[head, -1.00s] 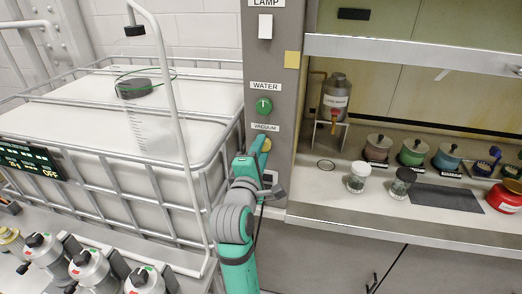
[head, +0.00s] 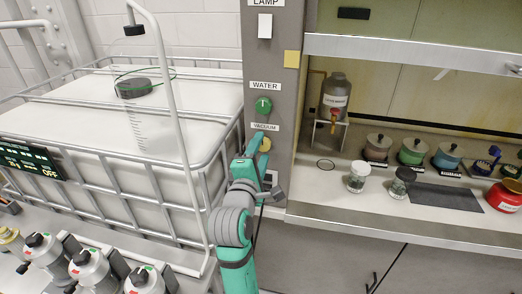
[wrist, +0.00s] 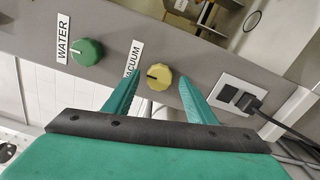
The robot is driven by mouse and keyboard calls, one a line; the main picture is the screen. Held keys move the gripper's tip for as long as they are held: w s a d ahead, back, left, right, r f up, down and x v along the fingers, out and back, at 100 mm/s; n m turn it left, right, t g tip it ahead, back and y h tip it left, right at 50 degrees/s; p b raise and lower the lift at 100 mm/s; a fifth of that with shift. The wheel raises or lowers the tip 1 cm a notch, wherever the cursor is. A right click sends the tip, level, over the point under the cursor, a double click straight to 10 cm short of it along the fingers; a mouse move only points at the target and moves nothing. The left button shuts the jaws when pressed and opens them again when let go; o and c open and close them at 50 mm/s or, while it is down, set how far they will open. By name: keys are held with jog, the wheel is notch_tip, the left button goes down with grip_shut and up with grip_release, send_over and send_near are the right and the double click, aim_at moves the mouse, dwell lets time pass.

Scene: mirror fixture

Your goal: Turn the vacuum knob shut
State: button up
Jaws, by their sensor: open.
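The yellow vacuum knob (wrist: 159,76) sits on the grey post under its "VACUUM" label; in the head view the knob (head: 265,145) shows just past my gripper. My gripper (wrist: 158,92) is open, with one green finger on each side of the knob in the wrist view. The fingers look apart from the knob, and I cannot tell how far in front of it they are. The knob's dark pointer mark lies on its left part in the wrist view. The green water knob (wrist: 87,52) is to its left in that view, and above it in the head view (head: 264,105).
A socket with a black plug (wrist: 240,97) is right of the vacuum knob in the wrist view. A caged white tank (head: 110,110) stands left of the post. A fume hood bench (head: 320,200) with jars (head: 357,177) is on the right.

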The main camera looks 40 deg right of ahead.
jog(key=v, duration=1)
jog(key=s+a+f+m+t+y, duration=0.1)
jog(key=s+a+f+t+y, duration=0.2)
jog(key=a+f, duration=0.75)
jog(key=s+a+f+m+t+y, duration=0.1)
jog(key=s+a+f+y, duration=0.2)
jog(key=a+f+y, duration=0.75)
jog(key=s+a+f+m, duration=0.2)
jog(key=s+f+m, duration=0.1)
jog(key=s, duration=0.5)
jog(key=s+a+f+m, duration=0.2)
jog(key=s+a+f, duration=0.1)
jog(key=s, duration=0.5)
jog(key=s+a+f+m, duration=0.2)
jog(key=s+f+m, duration=0.1)
jog(key=s, duration=0.5)
jog(key=shift+s+a+f+m, duration=0.3)
jog(key=shift+s+a+f, duration=0.05)
jog(key=shift+f, duration=0.15)
